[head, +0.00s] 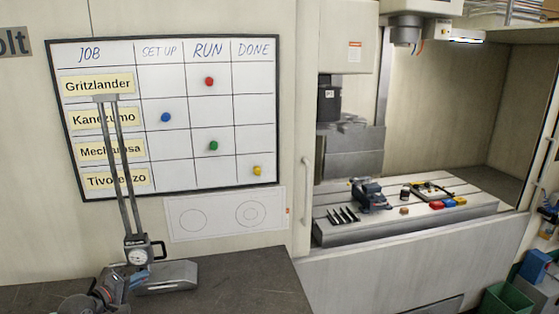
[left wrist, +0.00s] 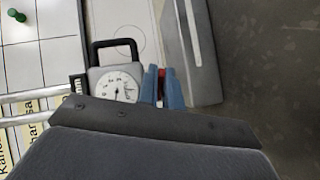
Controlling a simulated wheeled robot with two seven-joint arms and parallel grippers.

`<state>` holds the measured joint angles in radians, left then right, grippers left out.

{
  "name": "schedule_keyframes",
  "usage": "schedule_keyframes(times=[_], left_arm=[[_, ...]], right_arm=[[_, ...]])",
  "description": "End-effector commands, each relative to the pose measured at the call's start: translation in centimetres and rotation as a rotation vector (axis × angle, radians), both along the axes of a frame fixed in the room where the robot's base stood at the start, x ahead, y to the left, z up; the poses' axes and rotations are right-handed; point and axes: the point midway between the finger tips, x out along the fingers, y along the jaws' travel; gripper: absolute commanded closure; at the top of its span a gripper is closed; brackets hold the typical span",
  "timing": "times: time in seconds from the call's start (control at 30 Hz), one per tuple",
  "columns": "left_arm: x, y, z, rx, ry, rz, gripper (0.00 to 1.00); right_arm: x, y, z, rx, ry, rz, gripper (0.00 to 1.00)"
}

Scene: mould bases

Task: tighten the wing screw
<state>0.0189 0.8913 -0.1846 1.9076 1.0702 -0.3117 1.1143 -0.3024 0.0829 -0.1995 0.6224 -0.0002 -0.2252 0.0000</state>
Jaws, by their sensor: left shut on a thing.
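A height gauge stands upright on the dark bench, with two tall rods (head: 128,170), a dial carriage (head: 138,256) low on them and a grey base (head: 178,275). In the left wrist view its dial (left wrist: 117,88) and black handle (left wrist: 113,46) show just left of the fingers. My left gripper (head: 134,282) is at the carriage, just above the base. Its blue fingers (left wrist: 161,76) are shut on a small red part (left wrist: 161,90), which appears to be the wing screw at the carriage's side. The fingers hide most of it. My right gripper is out of view.
A job board (head: 170,118) with coloured magnets hangs behind the gauge. The bench (head: 240,285) is clear to the right of the base. Further right, a machine table (head: 400,225) holds a vise (head: 370,195) and small parts.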

Motion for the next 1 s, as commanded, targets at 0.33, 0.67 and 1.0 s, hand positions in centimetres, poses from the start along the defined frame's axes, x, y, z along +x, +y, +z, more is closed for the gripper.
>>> schedule_keyframes(times=[0.33, 0.67, 1.0], left_arm=[[-0.1, -0.1, 0.0, 0.071, 0.021, -0.001, 1.00], [0.0, -0.1, -0.1, 0.261, 0.064, -0.002, 1.00], [0.0, -0.2, 0.0, 0.651, 0.157, -0.002, 1.00]], right_arm=[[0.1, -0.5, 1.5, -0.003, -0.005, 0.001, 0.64], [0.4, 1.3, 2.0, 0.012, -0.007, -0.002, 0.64], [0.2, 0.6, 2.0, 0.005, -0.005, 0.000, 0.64]])
